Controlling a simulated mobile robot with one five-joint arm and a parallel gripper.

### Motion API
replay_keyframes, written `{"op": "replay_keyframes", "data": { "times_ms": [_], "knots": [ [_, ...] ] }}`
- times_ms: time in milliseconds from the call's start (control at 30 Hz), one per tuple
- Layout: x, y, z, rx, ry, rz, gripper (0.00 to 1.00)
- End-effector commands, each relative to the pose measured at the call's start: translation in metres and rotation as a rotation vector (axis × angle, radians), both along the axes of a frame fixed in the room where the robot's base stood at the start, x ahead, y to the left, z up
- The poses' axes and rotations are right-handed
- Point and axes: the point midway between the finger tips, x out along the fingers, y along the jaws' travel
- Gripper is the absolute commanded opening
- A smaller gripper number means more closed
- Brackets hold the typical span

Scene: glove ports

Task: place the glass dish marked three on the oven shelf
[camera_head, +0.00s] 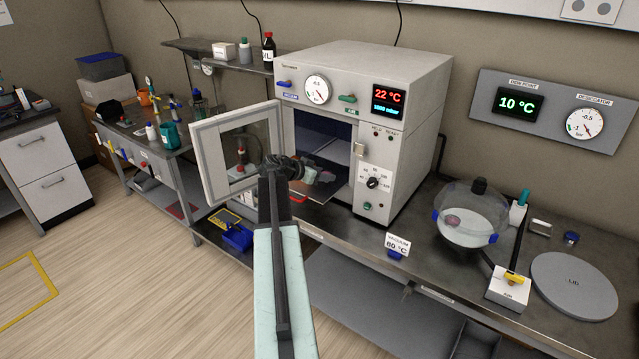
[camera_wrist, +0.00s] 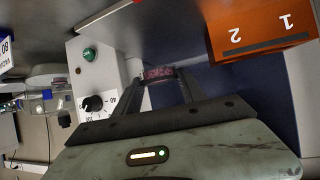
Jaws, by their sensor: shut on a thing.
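My gripper (camera_wrist: 165,90) is shut on a small dish (camera_wrist: 158,73) with dark pink contents; its number cannot be read. In the head view my gripper (camera_head: 306,174) is at the open front of the oven (camera_head: 420,150), with my arm hiding part of the opening. The oven door (camera_head: 204,165) stands open to the left. The oven shelf (camera_head: 332,190) shows inside the dark blue chamber. Small pinkish shapes show beyond my gripper, too unclear to tell apart. An orange block (camera_wrist: 262,28) marked 1 and 2 shows inverted in the wrist view.
A clear desiccator bowl (camera_head: 480,239) with a pinkish item stands right of the oven. A grey lid (camera_head: 574,286) lies at far right. A "vacuum 80 °C" card (camera_head: 398,243) stands before the oven. The oven's right wall and control panel (camera_head: 372,160) border the opening.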

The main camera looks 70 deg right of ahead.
Motion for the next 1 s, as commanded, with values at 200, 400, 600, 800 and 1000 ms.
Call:
{"op": "replay_keyframes", "data": {
  "times_ms": [200,400,600,800,1000],
  "knots": [
    [0.007,-0.006,-0.001,0.0,0.0,-0.001,0.08],
    [0.013,-0.01,-0.028,0.0,0.0,-0.001,0.08],
    [0.013,-0.01,-0.038,0.0,0.001,0.0,0.08],
    [0.013,-0.01,-0.038,0.0,0.001,0.0,0.08],
    [0.013,-0.01,-0.04,0.0,0.0,0.001,0.7]
  ]
}}
